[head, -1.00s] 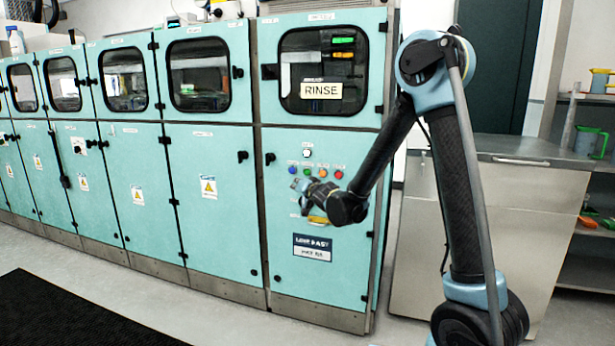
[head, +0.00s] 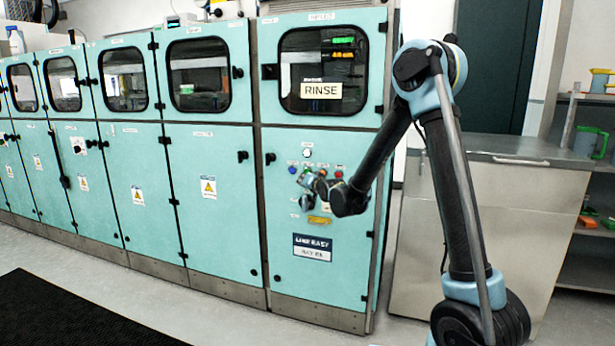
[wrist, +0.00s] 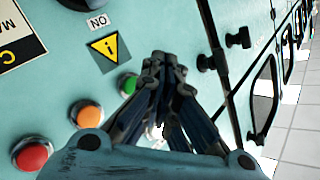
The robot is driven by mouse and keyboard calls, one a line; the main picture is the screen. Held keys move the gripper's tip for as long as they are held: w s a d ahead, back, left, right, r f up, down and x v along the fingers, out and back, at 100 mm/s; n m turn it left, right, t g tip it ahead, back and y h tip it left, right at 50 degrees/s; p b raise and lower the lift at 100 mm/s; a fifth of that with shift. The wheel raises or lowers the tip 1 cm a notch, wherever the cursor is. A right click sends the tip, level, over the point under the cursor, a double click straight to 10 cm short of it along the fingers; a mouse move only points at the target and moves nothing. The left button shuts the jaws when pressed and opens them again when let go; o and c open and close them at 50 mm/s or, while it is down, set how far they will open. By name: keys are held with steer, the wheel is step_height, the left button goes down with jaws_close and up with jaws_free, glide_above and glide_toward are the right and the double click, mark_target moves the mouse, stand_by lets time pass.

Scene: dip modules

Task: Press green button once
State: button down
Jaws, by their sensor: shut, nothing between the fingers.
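The green button (wrist: 128,85) shows in the wrist view on the teal cabinet front, partly covered by my gripper. My gripper (wrist: 163,62) is shut and empty, with its fingertips just right of the green button in that view. I cannot tell whether the fingertips touch the panel or the button. In the head view my gripper (head: 306,180) is at the button row of the panel under the RINSE sign, and the green button is hard to make out there.
An orange button (wrist: 86,114) and a red button (wrist: 32,154) sit beside the green one. A blue button (head: 292,169) is at the row's left end, and a white button (head: 307,153) is above. Black door knobs (wrist: 237,38) stick out nearby.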

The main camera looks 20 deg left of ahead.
steer(key=shift+w+d, duration=0.1)
steer(key=shift+w, duration=1.15)
